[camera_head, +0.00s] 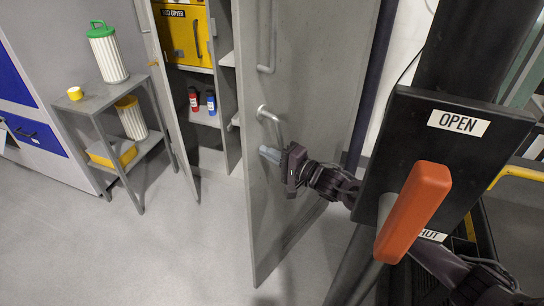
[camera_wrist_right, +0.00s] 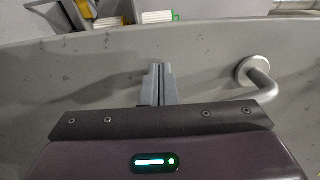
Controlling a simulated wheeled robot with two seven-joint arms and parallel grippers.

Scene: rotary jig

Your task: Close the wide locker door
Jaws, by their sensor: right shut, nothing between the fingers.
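The wide grey locker door (camera_head: 310,90) stands open in the middle of the head view, swung out from the locker. A bent lever handle (camera_head: 268,114) is on its face, with a long bar above it. My right gripper (camera_head: 268,154) is shut and empty, just below the handle and in front of the door face. In the right wrist view the shut fingers (camera_wrist_right: 158,72) point at the door panel (camera_wrist_right: 100,70), with the handle (camera_wrist_right: 255,76) to their right. I cannot tell whether the fingertips touch the door. My left gripper is not in view.
A black panel (camera_head: 385,150) with an orange lever (camera_head: 415,210) stands close at right, partly hiding my right arm. A narrower open door (camera_head: 175,100) and the locker shelves with red and blue bottles (camera_head: 211,101) are behind. A side table (camera_head: 95,104) stands left. The front floor is clear.

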